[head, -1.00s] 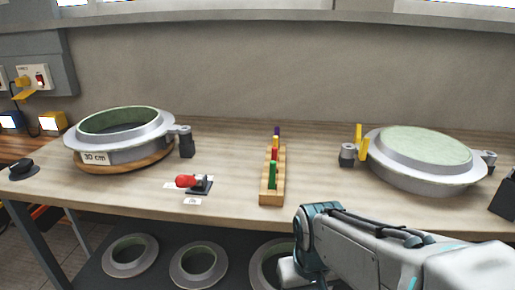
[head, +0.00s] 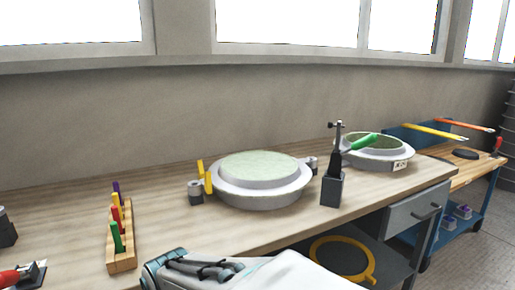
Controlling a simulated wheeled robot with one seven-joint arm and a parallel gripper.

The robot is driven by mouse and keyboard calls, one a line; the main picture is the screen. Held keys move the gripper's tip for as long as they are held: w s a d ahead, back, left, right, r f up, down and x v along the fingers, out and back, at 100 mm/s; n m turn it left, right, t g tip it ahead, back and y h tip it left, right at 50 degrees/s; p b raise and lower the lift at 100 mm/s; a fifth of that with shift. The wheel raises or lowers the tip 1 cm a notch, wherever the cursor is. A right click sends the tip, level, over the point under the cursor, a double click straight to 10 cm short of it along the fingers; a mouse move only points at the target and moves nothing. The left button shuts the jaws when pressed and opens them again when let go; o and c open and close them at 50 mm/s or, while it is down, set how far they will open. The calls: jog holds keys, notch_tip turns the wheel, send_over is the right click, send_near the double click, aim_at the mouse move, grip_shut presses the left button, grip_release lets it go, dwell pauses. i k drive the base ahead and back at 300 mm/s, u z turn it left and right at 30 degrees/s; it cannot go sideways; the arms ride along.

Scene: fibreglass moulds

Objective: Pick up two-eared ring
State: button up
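A yellow ring (head: 342,259) lies on the dark lower shelf under the right part of the workbench. One small ear shows at its lower right; whether it has a second ear I cannot tell. A grey round mould (head: 262,190) with a pale green face sits on the bench top and has a dark fitting on each of its two sides. Part of my arm crosses the bottom of the head view, but my gripper is out of view.
A wooden rack (head: 121,262) with coloured pegs stands on the bench at left. A dark holder (head: 331,190) with a green-handled tool stands right of the mould. Another mould (head: 374,150) sits behind it. A grey drawer (head: 417,213) and blue cart (head: 460,235) are at right.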

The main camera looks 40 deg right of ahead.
aim_at(388, 153)
jog(key=z, duration=2.25)
